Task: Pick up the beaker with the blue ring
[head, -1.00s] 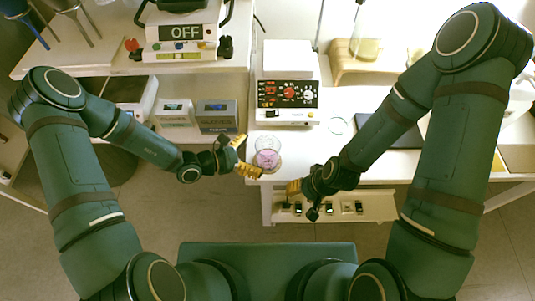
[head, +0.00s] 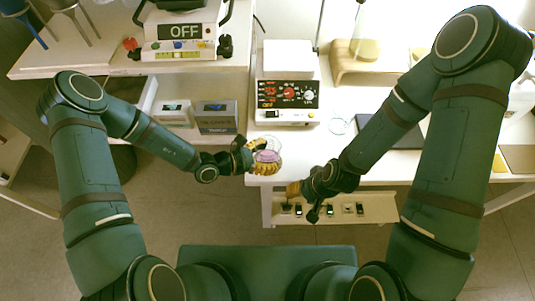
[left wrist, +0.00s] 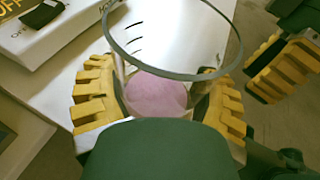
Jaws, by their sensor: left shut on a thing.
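A clear glass beaker (head: 268,145) with pink-purple liquid stands near the front edge of the white table. In the left wrist view the beaker (left wrist: 178,38) has a dark grey-green ring at its rim and dark marks on its wall; I cannot make out a blue ring. My left gripper (head: 264,158) is shut on this beaker, its yellow fingers on opposite sides. My right gripper (head: 294,190) is at the table's front edge, right of the beaker; its opening is unclear.
A white hotplate with a black control panel (head: 288,95) stands behind the beaker. A dark flat pad (head: 397,133) lies to the right.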

